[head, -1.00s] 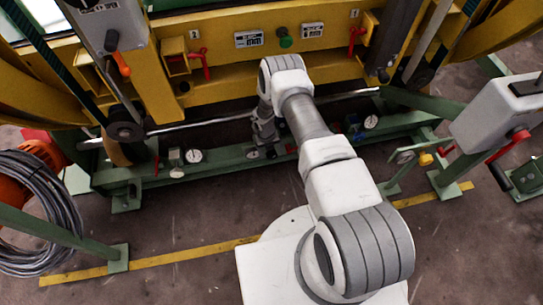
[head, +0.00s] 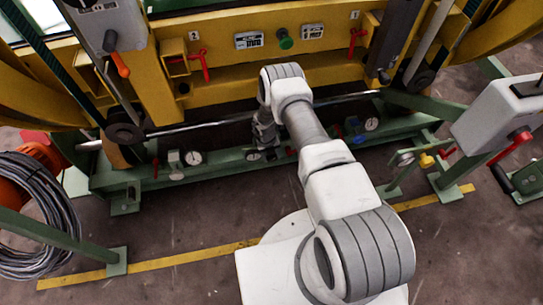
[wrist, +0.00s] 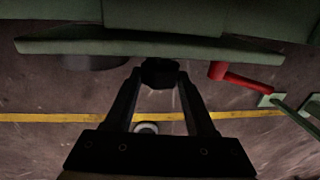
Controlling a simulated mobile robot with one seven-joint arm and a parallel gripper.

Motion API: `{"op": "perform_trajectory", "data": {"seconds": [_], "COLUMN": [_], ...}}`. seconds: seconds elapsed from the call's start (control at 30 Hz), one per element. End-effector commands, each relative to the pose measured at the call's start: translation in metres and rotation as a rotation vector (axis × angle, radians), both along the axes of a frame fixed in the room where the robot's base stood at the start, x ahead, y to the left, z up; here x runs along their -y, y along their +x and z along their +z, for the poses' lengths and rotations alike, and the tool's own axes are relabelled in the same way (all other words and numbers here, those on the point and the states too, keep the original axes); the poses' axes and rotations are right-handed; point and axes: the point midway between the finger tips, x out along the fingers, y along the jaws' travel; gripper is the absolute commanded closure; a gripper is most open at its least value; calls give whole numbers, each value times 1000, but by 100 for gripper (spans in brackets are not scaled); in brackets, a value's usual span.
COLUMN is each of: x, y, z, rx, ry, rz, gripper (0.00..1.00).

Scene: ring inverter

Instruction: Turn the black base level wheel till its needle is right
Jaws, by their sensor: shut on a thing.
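The black wheel (wrist: 160,72) shows in the wrist view, just below the edge of a green beam. My gripper (wrist: 160,82) is shut on it, with one dark finger on each side. In the head view my gripper (head: 266,140) is down at the green base beam, small and dark under my arm. A round white gauge (head: 254,155) sits on the beam beside it, partly hidden. Its needle is too small to read. In the wrist view no gauge face can be read.
The green base beam (head: 225,172) runs under the yellow frame (head: 225,68). Other white gauges sit left (head: 194,158) and right (head: 372,123). A red handle (wrist: 240,80) is right of the wheel. A yellow floor line (head: 190,254) crosses open floor in front.

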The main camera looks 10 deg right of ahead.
Motion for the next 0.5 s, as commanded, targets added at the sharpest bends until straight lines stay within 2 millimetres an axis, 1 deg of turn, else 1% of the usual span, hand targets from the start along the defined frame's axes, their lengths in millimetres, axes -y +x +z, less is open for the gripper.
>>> {"op": "perform_trajectory", "data": {"seconds": [0.5], "x": [-3], "y": [-1], "z": [-1], "rx": [-2], "ry": [-137], "rz": [2], "gripper": [100]}}
